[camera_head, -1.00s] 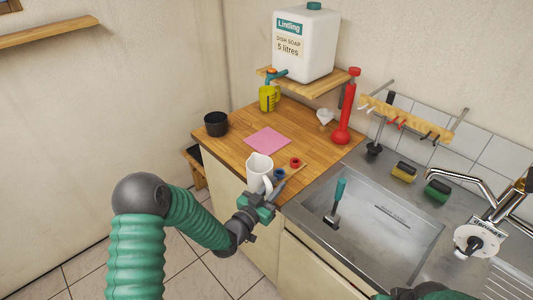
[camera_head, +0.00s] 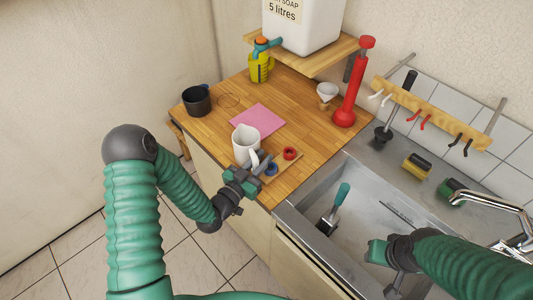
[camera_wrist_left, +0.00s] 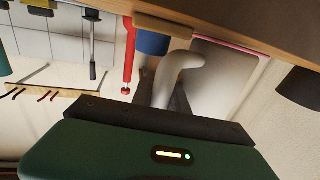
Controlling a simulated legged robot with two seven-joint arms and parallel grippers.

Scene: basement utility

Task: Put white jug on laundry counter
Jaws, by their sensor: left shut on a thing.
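The white jug (camera_head: 246,148) is upright at the front left edge of the wooden laundry counter (camera_head: 305,140). My left gripper (camera_head: 243,180) is shut on its handle, in front of the counter edge. In the left wrist view the jug (camera_wrist_left: 216,82) is close up, with its curved handle running down between the dark jaws. I cannot tell whether its base touches the wood. My right gripper (camera_head: 384,262) is over the sink's front right; its jaw opening is unclear.
A pink cloth (camera_head: 258,121) lies just behind the jug. A black pot (camera_head: 197,101), yellow jug (camera_head: 261,68) and red plunger-like tool (camera_head: 352,90) stand farther back. The sink (camera_head: 365,205) holds a teal-handled brush.

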